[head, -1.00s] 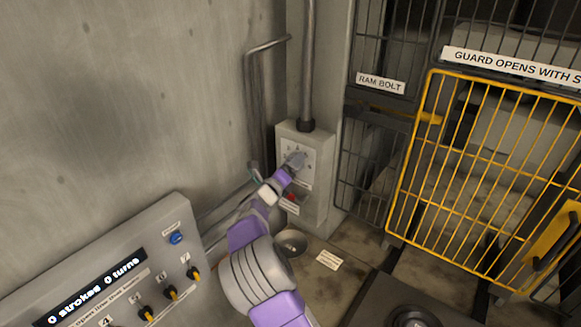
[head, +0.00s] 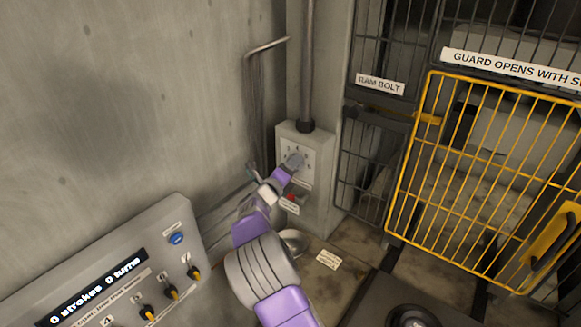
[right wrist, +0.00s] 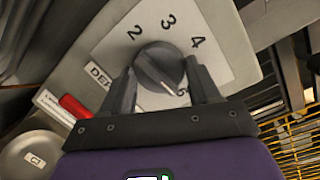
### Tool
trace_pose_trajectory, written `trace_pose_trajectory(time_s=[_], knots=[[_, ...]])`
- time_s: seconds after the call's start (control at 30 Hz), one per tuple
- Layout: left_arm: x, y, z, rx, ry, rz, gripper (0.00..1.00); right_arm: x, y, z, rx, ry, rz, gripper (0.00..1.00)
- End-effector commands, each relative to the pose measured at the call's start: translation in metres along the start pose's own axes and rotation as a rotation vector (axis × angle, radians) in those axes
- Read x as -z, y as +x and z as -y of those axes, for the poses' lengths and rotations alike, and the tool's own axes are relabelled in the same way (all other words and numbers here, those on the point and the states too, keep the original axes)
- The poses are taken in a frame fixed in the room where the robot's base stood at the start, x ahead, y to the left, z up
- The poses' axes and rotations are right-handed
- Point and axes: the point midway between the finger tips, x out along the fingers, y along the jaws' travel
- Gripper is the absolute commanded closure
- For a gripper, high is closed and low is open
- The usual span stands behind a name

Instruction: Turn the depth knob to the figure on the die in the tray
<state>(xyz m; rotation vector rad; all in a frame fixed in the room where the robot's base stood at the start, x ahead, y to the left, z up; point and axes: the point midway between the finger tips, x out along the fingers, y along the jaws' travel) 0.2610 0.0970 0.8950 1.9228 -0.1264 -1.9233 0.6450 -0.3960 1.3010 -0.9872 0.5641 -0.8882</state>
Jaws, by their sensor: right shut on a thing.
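The dark round depth knob (right wrist: 160,68) sits on a white dial plate (right wrist: 205,45) with the figures 2, 3 and 4 readable and another partly hidden at lower right. A pale line on the knob runs toward the lower right of the wrist picture. My right gripper (right wrist: 166,88) is shut on the knob, one finger on each side; in the head view the gripper (head: 294,163) hides most of the knob. A round metal tray (head: 296,238) lies below the box, partly behind my arm. The tray (right wrist: 22,165) also shows in the wrist view, with a small pale die (right wrist: 35,159) whose mark is unclear. My left gripper is out of view.
A red button (head: 291,197) is just below the knob on the grey box (head: 318,200). A control panel (head: 150,240) stands at lower left, its display reading 0 strokes 0 turns. A yellow guard (head: 480,180) is at right.

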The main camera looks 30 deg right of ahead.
Motion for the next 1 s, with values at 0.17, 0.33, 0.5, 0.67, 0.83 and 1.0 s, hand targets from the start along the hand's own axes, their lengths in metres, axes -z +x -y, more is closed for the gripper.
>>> trace_pose_trajectory(time_s=[0.17,0.33,0.5,0.67,0.83,1.0], knots=[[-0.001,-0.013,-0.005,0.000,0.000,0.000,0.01,-0.001,0.001,0.003,-0.023,-0.135,-0.016,0.69],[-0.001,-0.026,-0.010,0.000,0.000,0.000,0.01,-0.002,0.001,0.005,-0.045,-0.294,-0.032,0.69],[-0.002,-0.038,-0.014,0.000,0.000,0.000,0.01,-0.003,0.001,0.005,-0.068,-0.452,-0.047,0.69],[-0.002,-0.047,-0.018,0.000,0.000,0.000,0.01,-0.003,0.001,0.004,-0.090,-0.601,-0.062,0.69],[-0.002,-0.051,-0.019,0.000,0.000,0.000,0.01,-0.004,0.001,0.003,-0.112,-0.759,-0.077,0.69],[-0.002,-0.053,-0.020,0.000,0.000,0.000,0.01,-0.004,0.001,0.003,-0.135,-0.918,-0.094,0.69]])
